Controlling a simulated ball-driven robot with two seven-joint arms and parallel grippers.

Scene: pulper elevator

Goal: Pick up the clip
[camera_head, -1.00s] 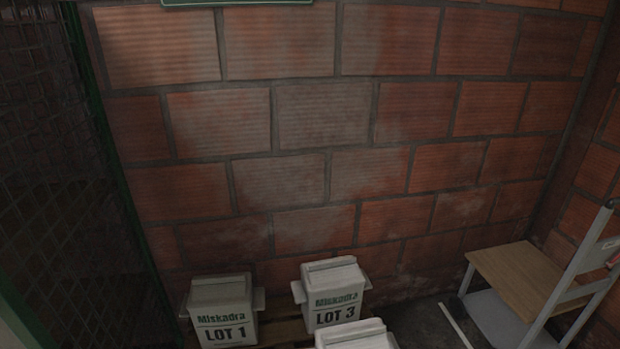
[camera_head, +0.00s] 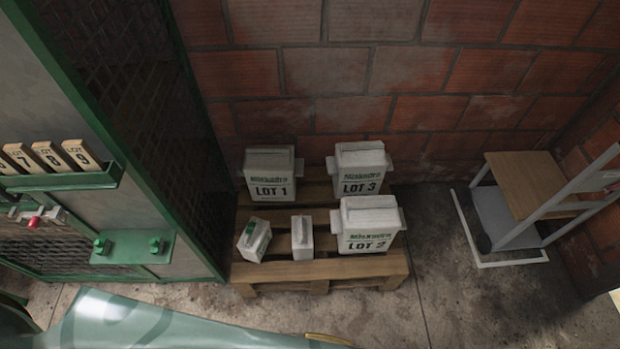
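I cannot clearly make out a clip. Two small dark green pieces (camera_head: 156,245) sit on a green ledge (camera_head: 133,254) at the left, and they are too small to identify. A small red piece (camera_head: 34,222) is on a pale metal fitting (camera_head: 52,216) to the left of the ledge. Neither of my grippers is in view.
A wooden pallet (camera_head: 285,272) holds white boxes marked LOT 1 (camera_head: 270,187), LOT 3 (camera_head: 360,184) and LOT 2 (camera_head: 368,240), plus two small white blocks (camera_head: 302,238). A trolley (camera_head: 525,190) stands right. Numbered wooden tags (camera_head: 48,156) fill a green rack. Floor right of the pallet (camera_head: 450,290) is clear.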

